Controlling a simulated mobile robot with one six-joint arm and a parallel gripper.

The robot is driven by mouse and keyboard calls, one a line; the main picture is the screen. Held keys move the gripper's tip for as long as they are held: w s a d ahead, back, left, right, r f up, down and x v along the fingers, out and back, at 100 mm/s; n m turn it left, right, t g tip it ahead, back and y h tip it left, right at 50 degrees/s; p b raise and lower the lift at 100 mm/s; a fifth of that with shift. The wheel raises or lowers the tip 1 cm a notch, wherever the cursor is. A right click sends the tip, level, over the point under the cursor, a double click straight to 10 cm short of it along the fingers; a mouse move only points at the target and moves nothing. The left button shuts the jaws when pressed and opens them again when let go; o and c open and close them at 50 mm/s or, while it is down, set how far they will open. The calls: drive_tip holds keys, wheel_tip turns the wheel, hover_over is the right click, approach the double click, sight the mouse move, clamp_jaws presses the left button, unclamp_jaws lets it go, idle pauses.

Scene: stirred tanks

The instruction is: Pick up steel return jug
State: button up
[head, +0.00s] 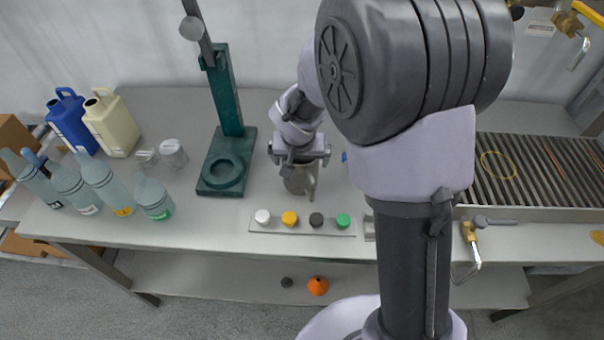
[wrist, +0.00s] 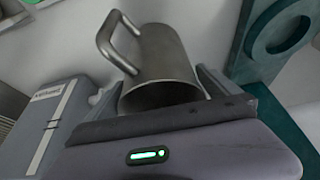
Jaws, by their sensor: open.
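The steel return jug (head: 298,183) stands on the grey bench, right of the green stand, partly hidden under my gripper (head: 299,160). In the wrist view the jug (wrist: 165,62) is a plain metal cup with a loop handle (wrist: 118,38) at its upper left. My open gripper (wrist: 160,88) has one finger on each side of the jug's body. I cannot tell whether either finger touches it.
The green stand (head: 223,165) rises close on the left. A strip with several coloured caps (head: 289,219) lies in front of the jug. Bottles (head: 103,183) and jerrycans (head: 110,122) crowd the bench's left end.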

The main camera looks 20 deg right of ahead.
drive_tip(key=c, duration=1.4)
